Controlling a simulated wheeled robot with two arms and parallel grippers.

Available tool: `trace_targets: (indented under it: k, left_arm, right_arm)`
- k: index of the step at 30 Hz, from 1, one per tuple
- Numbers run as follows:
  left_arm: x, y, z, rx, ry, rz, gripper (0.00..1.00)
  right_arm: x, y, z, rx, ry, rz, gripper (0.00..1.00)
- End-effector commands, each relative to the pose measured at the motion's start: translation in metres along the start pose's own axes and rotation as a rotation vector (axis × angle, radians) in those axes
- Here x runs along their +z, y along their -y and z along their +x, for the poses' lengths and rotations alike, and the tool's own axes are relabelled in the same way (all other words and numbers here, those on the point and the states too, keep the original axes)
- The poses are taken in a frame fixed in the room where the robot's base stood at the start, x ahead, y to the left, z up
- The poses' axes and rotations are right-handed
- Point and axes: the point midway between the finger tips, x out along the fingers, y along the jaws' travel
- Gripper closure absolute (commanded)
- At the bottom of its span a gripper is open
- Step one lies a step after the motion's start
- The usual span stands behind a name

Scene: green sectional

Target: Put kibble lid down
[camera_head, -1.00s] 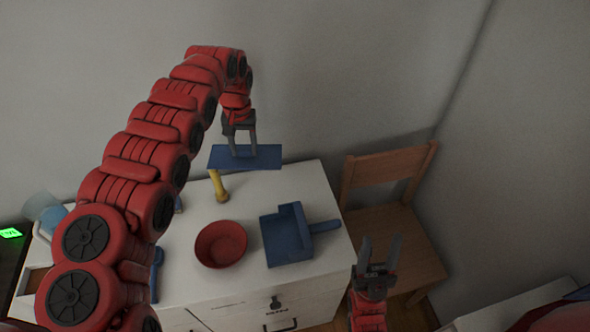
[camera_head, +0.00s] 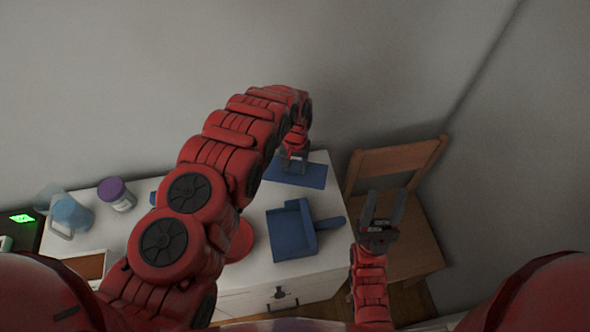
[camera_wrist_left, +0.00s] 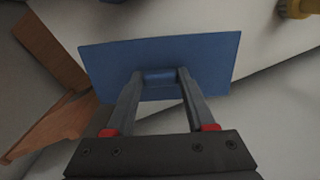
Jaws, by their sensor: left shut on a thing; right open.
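The kibble lid is a flat blue rectangular plate (camera_head: 312,174) with a small raised handle. My left gripper (camera_head: 295,163) is shut on that handle from above. In the left wrist view the lid (camera_wrist_left: 205,62) spreads out beyond my left gripper's two fingers (camera_wrist_left: 160,80), which pinch the handle. In the head view the lid appears over the back right of the white cabinet top (camera_head: 258,195). I cannot tell whether it touches the surface. My right gripper (camera_head: 382,212) is open and empty, in front of the chair.
A blue dustpan (camera_head: 292,232) lies on the cabinet top. A red bowl (camera_head: 243,240) is partly hidden by my left arm. A purple-lidded jar (camera_head: 118,195) and a clear blue pitcher (camera_head: 70,212) stand at left. A wooden chair (camera_head: 395,162) stands right. A yellow thing (camera_wrist_left: 295,8) shows in the wrist view.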

Motion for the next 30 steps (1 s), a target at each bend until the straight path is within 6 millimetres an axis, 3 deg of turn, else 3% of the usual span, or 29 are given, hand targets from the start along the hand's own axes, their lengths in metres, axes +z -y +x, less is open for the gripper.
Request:
trace_targets:
  k: [16, 30]
  left_arm:
    - [0.000, -0.001, 0.039, 0.001, -0.001, 0.001, 1.00]
    - [-0.001, 0.000, 0.044, 0.001, -0.004, 0.000, 1.00]
  right_arm:
    - [-0.002, -0.001, 0.011, 0.000, 0.000, 0.000, 0.50]
    - [-0.001, 0.000, 0.008, 0.000, 0.000, 0.000, 0.50]
